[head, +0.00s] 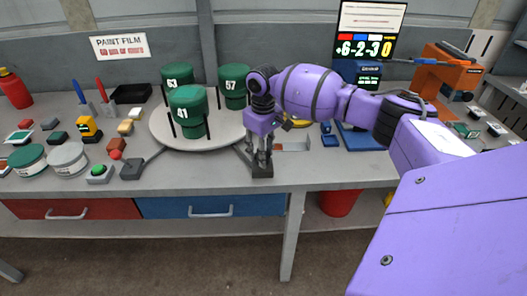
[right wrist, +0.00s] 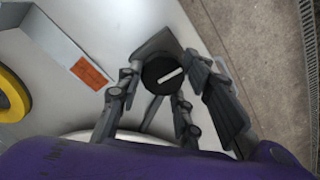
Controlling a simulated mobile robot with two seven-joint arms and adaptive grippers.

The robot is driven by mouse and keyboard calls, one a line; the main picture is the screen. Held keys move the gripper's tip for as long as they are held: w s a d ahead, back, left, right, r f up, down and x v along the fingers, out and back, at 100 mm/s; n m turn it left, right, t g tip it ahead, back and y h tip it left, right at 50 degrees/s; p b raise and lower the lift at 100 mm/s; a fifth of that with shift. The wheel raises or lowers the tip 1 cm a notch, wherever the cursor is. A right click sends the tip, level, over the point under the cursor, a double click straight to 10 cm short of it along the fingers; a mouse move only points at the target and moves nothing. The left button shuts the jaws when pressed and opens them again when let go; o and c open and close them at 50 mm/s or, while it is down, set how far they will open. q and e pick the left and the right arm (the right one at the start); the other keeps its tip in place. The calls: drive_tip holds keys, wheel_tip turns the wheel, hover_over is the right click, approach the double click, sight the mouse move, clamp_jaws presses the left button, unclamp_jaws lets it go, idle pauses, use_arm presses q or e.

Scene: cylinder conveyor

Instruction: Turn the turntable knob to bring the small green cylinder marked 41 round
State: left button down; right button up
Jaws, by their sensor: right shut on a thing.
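The turntable (head: 222,130) is a pale round disc on the bench, in the head view left of my right gripper. A green cylinder marked 41 (head: 188,112) stands upright at its front. Green cylinders marked 63 (head: 177,77) and 57 (head: 234,80) stand behind it, at left and right. The knob (right wrist: 163,74), black with a white bar, shows in the right wrist view on a dark mount (head: 262,171) in front of the disc. My right gripper (head: 261,153) points down and is shut on the knob. In the head view its fingers hide the knob. My left gripper is out of view.
A lit display (head: 366,46) stands at the back right, beside an orange machine (head: 445,72). Left of the turntable are small blocks, a green button (head: 98,171) and round tins (head: 67,158). The bench's front edge is close to the knob mount.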

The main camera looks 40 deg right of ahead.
drive_tip(key=shift+d+r+n+p, duration=0.15)
drive_tip(key=shift+r+n+p, duration=0.1)
drive_tip(key=shift+n+p, duration=0.15)
drive_tip(key=shift+w+d+f, duration=0.1)
drive_tip(key=shift+f, duration=0.1)
drive_tip(key=o, duration=1)
drive_tip(key=shift+r, duration=0.45)
wheel_tip(320, 180, up, 11)
